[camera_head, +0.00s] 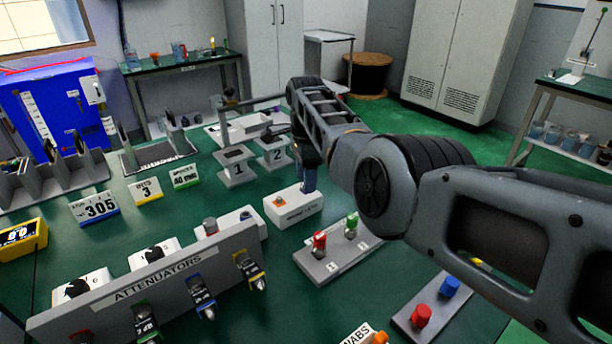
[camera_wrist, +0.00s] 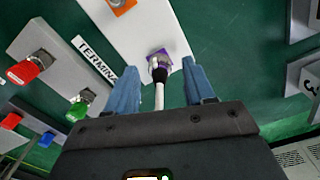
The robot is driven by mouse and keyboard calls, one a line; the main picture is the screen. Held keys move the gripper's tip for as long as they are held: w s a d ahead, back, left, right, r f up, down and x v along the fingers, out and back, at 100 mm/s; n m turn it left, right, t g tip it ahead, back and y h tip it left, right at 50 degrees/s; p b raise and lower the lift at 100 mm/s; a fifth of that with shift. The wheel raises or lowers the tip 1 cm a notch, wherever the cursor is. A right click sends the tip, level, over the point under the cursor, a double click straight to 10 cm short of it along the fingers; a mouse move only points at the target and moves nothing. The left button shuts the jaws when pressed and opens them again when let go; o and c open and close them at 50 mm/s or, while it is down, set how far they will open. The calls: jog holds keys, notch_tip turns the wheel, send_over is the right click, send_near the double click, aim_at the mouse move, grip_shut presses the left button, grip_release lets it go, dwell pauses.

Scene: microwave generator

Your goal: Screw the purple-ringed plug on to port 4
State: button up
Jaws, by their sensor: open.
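The purple-ringed plug (camera_wrist: 158,72) has a black body and a pale cable or stem, and sits at the end of a white block (camera_wrist: 125,30). Its purple part touches the block's face. My gripper (camera_wrist: 161,78) is open, with its blue fingers on either side of the plug and a gap on each side. In the head view my gripper (camera_head: 308,178) is just above the right end of the white block (camera_head: 293,210), and hides the plug there. I cannot make out a port marked 4.
A grey block holds a red plug (camera_head: 319,240) and a green plug (camera_head: 351,222). Stands marked 1 (camera_head: 237,168) and 2 (camera_head: 276,155) are behind my gripper. The attenuators rack (camera_head: 160,288) is front left. Another block with red and blue knobs (camera_head: 421,314) is front right.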

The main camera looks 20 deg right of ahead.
jog(key=shift+c, duration=0.5)
grip_shut()
